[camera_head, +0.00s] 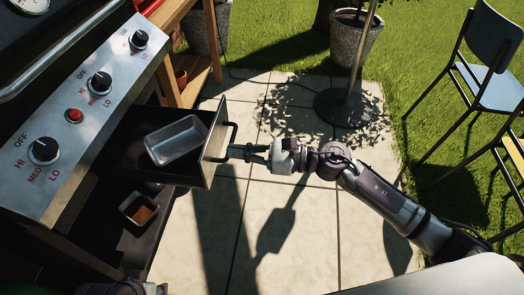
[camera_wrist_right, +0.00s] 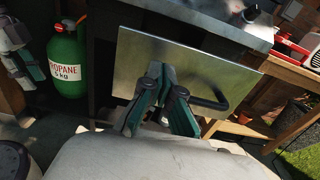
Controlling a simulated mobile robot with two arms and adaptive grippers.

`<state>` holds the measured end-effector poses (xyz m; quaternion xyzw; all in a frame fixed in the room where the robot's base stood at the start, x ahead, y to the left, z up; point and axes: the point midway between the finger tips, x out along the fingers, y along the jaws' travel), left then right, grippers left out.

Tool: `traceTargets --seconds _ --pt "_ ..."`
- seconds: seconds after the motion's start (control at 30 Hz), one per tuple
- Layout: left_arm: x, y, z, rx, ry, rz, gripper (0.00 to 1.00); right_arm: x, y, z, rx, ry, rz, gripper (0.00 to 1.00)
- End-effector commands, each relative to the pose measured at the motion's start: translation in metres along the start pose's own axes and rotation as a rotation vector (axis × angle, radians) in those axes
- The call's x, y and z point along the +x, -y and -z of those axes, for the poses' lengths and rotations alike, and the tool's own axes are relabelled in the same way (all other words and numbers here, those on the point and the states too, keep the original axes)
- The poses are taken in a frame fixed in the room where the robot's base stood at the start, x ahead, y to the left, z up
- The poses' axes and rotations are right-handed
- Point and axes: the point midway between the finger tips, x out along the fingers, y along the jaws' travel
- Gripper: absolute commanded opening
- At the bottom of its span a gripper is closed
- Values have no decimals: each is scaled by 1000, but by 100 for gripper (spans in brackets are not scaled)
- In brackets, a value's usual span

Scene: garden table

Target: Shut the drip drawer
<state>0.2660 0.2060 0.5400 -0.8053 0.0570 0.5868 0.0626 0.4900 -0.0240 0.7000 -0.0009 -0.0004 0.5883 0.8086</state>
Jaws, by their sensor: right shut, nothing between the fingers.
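The drip drawer (camera_head: 208,150) stands pulled out from under the grill's control panel, with a silver metal tray (camera_head: 175,140) inside. Its steel front panel (camera_wrist_right: 190,58) faces my right gripper in the right wrist view, with a dark bar handle (camera_wrist_right: 218,104) on it. My right gripper (camera_head: 236,151) is shut and empty, its fingertips at the drawer front beside the handle. In the right wrist view its fingertips (camera_wrist_right: 160,76) are close together in front of the panel; I cannot tell whether they touch it. Part of my left gripper (camera_wrist_right: 34,72) shows at the left edge, its fingers unclear.
The grill's control panel (camera_head: 95,88) with knobs is above the drawer. A small dark cup (camera_head: 139,209) sits on the shelf below. A green propane bottle (camera_wrist_right: 67,62) stands left of the drawer. Paving (camera_head: 305,220) in front is clear. A chair (camera_head: 492,65) stands at right.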

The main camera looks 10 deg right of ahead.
Motion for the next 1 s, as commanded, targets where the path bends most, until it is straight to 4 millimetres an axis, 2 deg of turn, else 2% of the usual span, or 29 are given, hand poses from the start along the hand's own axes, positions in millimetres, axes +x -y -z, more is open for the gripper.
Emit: traceTargets --seconds 0.1,0.23,0.8,1.0 --pt "-1 0 1 0 -1 0 31 20 0 -1 1 1 0 0" --pt "-2 0 1 0 -1 0 31 33 1 0 0 0 2 0" --pt "-2 0 1 0 -1 0 31 40 0 0 3 0 2 0" --pt "-1 0 1 0 -1 0 31 54 0 0 1 2 0 0"
